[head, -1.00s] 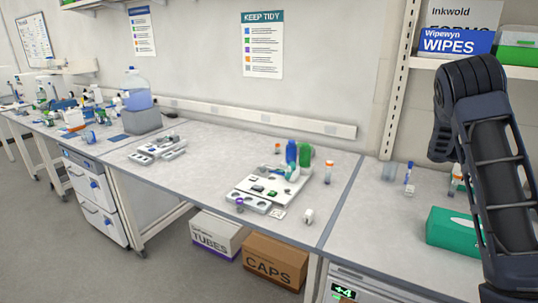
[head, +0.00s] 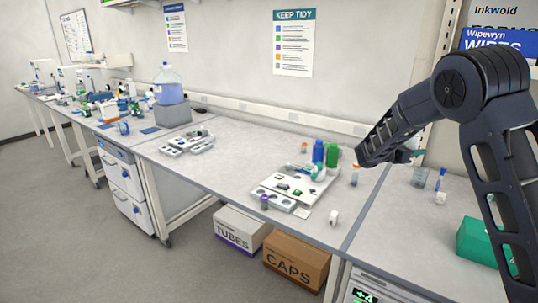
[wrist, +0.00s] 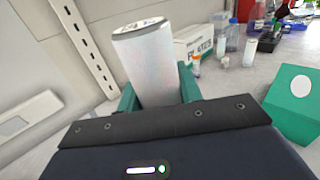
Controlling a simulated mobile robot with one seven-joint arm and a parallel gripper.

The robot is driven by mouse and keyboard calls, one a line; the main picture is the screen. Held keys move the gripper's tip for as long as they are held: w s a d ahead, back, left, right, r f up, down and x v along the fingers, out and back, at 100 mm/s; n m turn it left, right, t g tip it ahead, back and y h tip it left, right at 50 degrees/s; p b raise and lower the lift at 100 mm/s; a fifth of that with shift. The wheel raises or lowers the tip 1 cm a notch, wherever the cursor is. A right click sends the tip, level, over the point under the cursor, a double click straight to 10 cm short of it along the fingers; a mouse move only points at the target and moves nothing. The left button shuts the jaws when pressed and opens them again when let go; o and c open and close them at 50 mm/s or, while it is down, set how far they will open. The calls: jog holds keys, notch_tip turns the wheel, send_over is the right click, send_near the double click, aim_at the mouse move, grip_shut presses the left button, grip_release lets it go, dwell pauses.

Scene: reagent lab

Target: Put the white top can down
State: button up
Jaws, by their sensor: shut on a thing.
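A white can (wrist: 148,65) with a grey, dark-rimmed top stands tilted in the wrist view, between the teal fingers of my gripper (wrist: 158,88). My gripper is shut on it. The can's lower part is hidden behind the gripper body. In the head view my gripper (head: 412,155) shows only as a small dark and teal piece beyond my forearm, above the right part of the bench. The can cannot be made out there.
The bench (head: 225,165) has clear grey room at its middle and left. A white tray (head: 284,200) with small parts, a blue bottle (head: 318,151) and a green bottle (head: 332,155) stand on its right. A green tissue box (head: 476,243) lies further right.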

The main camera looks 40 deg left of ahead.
jog(key=s+a+r+n+t+y, duration=0.1)
jog(key=s+a+n+t+y, duration=0.3)
jog(key=s+a, duration=0.65)
jog(key=s+a+n+y, duration=0.2)
jog(key=s+a+y, duration=0.45)
jog(key=a, duration=0.75)
jog(key=shift+h, duration=0.65)
jog(key=f, duration=1.3)
jog(key=s+f, duration=0.1)
jog(key=f, duration=0.6)
jog(key=shift+a, duration=0.1)
jog(key=o, duration=1.1)
jog(key=shift+f, duration=0.15)
jog(key=shift+c, duration=0.2)
jog(key=shift+s, duration=0.15)
jog(key=s, duration=0.4)
jog(key=s+a, duration=0.1)
jog(key=s, duration=0.2)
jog(key=s+a, duration=0.1)
jog(key=s, duration=0.3)
jog(key=shift+s, duration=0.3)
